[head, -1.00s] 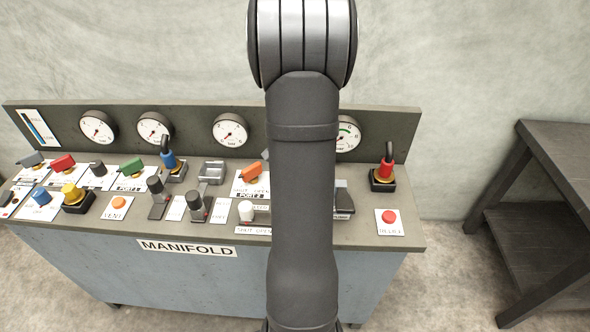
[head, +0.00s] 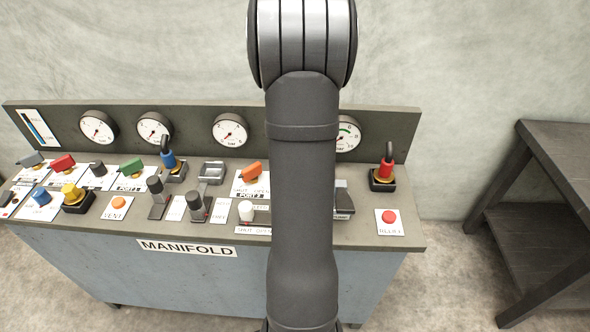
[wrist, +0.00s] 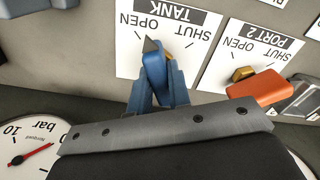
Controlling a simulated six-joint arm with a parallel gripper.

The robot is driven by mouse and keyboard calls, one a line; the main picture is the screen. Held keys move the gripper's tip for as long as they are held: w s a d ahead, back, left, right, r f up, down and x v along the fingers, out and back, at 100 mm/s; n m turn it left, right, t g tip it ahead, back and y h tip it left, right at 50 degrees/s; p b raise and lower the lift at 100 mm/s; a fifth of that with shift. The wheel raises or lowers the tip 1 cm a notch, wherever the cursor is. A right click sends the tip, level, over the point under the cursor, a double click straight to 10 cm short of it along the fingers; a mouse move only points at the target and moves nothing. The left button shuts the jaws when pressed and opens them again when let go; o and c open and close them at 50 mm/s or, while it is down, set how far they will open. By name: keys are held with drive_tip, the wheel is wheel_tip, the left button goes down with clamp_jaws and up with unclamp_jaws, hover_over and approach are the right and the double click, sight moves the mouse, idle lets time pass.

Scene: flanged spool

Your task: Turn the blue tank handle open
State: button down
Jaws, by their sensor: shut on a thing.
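The blue tank handle (wrist: 153,62) is in the upper middle of the wrist view, on the white TANK label (wrist: 125,55), which reads upside down there. Its dark pointed tip points up and slightly left, between the OPEN and SHUT marks and closer to the OPEN side. My gripper (wrist: 159,88) is shut on the handle, with a bluish finger on each side of it. In the head view my arm hides the tank handle and my gripper.
An orange handle (wrist: 258,88) on the PORT 2 label sits close right of my gripper in the wrist view. A bar gauge (wrist: 30,145) is at lower left.

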drive_tip(key=shift+n, duration=1.8)
drive_tip(key=c, duration=1.3)
unclamp_jaws()
drive_tip(key=shift+c, duration=0.2)
drive_tip(key=shift+r, duration=0.15)
wheel_tip(320, 180, up, 17)
